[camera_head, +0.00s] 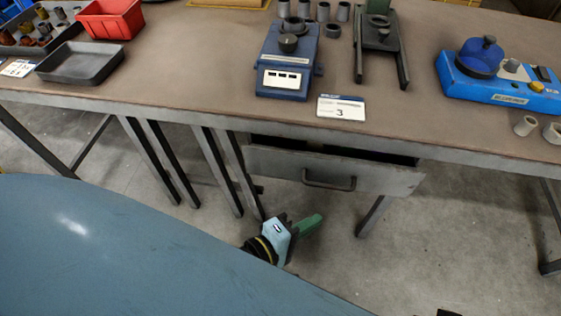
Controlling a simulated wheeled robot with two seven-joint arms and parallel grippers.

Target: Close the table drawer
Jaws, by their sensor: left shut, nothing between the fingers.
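The table drawer (385,178) hangs under the front edge of the table (210,75). It stands partly open: a dark gap shows above its grey front panel. A dark bar handle (329,184) is on the middle of the panel. My left gripper (312,223) is in front of and below the drawer in the picture, apart from the handle. Its green fingers are shut with nothing between them. My right gripper cannot be seen.
On the table are a blue scale (286,75), a dark stand (381,45), a blue device (498,78), a grey tray (80,63), a red bin (111,18) and small grey cups. A number card (341,107) sits above the drawer. Table legs flank the open floor (450,240).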

